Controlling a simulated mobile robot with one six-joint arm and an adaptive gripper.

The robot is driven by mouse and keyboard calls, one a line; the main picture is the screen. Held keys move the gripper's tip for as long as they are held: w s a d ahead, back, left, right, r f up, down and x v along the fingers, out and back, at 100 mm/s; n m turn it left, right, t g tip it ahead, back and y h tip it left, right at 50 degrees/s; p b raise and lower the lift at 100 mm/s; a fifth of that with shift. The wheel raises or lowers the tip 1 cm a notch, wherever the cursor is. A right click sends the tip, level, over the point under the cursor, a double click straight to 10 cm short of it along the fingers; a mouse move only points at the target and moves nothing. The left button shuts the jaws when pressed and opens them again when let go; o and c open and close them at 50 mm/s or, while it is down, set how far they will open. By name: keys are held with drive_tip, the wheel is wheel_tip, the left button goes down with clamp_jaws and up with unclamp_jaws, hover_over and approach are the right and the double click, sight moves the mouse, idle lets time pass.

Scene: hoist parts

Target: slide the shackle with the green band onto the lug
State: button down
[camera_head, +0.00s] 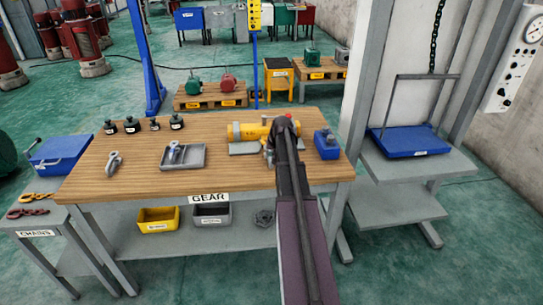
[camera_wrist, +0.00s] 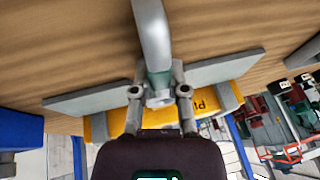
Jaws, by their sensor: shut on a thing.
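My gripper (camera_wrist: 160,98) is shut on a silver curved shackle (camera_wrist: 152,35) with a green band (camera_wrist: 158,80) near its held end. The shackle's bow points away from my gripper, over the wooden bench top. In the head view my arm largely hides the gripper and shackle, beside the yellow cylinder (camera_head: 250,131). A blue block (camera_head: 327,148) with a small grey piece on top stands right of my arm; I cannot tell whether that piece is the lug. A blue part also shows at the left of the wrist view (camera_wrist: 20,130).
A grey plate (camera_wrist: 90,98) lies close behind the held shackle, along the yellow cylinder. A grey tray (camera_head: 198,163) holds another shackle, and a loose shackle (camera_head: 114,162) lies left of it. Several black items stand along the back left.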

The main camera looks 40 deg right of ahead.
drive_tip(key=shift+w+d, duration=0.4)
drive_tip(key=shift+w, duration=0.3)
drive_tip(key=shift+w+d, duration=0.5)
drive_tip(key=shift+w, duration=0.35)
drive_tip(key=shift+w+d, duration=0.55)
drive_tip(key=shift+w, duration=0.35)
drive_tip(key=shift+w+d, duration=0.5)
drive_tip(key=shift+w, duration=0.35)
idle(1.0)
drive_tip(key=c, duration=0.6)
unclamp_jaws()
